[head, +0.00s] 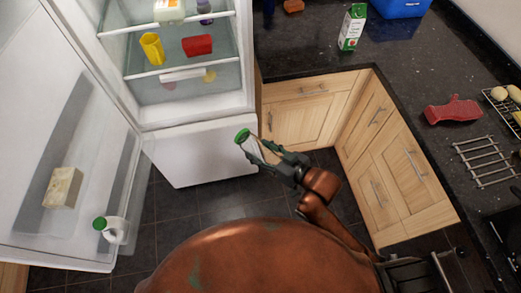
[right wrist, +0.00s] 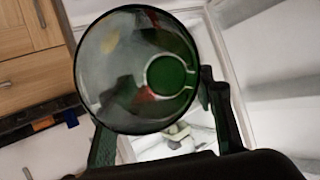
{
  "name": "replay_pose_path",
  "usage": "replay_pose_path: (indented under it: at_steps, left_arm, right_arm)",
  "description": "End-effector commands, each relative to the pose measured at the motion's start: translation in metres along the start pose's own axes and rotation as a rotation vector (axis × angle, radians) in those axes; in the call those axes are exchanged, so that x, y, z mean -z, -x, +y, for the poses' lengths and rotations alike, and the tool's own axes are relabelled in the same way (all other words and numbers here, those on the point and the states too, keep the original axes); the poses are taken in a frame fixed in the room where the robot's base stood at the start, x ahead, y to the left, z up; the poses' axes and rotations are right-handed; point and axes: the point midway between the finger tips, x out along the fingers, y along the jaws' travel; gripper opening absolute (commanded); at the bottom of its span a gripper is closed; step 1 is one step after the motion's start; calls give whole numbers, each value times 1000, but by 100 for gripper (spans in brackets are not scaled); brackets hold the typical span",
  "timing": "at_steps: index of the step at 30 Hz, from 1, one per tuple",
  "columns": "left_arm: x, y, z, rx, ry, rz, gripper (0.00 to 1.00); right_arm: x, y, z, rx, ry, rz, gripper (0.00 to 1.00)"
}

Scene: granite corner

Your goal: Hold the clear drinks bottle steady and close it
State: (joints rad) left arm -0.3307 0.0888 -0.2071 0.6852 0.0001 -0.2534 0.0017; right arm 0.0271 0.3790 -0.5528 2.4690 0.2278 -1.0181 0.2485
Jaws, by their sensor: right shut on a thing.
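The clear drinks bottle (head: 252,148) is in my right gripper (head: 266,153), in front of the fridge's lower white panel. It is tilted, with a green cap (head: 242,135) at its upper left end. The right wrist view looks through the bottle's round clear base (right wrist: 110,85), with a green disc (right wrist: 168,77) at its far end. I cannot tell whether the cap is tight. The fingers of my right gripper (right wrist: 163,135) stand on both sides of the bottle, shut on it. My left gripper is not in view.
The fridge stands open, its door (head: 85,140) swung left with a white jug (head: 115,230) on it. Yellow (head: 152,48) and red (head: 197,45) items sit on a shelf. The dark counter at right holds a carton (head: 351,28), a red item (head: 453,110) and racks.

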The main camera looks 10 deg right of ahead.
Motion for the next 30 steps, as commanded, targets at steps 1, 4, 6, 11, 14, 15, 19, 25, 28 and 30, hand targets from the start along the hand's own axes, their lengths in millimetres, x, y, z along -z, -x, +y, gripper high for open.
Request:
replay_pose_path:
  at_steps: [1, 4, 6, 11, 14, 15, 19, 25, 28, 30]
  left_arm:
    - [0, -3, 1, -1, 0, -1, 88]
    - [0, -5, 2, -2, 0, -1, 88]
    - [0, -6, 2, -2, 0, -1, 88]
    - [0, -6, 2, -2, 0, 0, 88]
    - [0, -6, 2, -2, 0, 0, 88]
    - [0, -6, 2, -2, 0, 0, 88]
    - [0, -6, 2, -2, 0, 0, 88]
    - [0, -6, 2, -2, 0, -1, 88]
    - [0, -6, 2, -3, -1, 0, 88]
    - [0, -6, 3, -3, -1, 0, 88]
  right_arm:
    - [1, 0, 0, 0, 1, 3, 0]
    - [1, 0, 0, 0, 1, 3, 0]
    - [1, 0, 0, 0, 1, 3, 0]
    - [1, 0, 0, 0, 1, 3, 0]
    - [3, 1, 0, 0, 1, 6, 0]
    - [2, 1, 1, -4, 0, 6, 0]
    - [2, 6, 19, -81, -29, 0, 0]
    - [3, 38, 82, -362, -144, 16, 0]
    - [4, 58, 108, -492, -202, 40, 0]
    - [6, 71, 121, -562, -231, 59, 0]
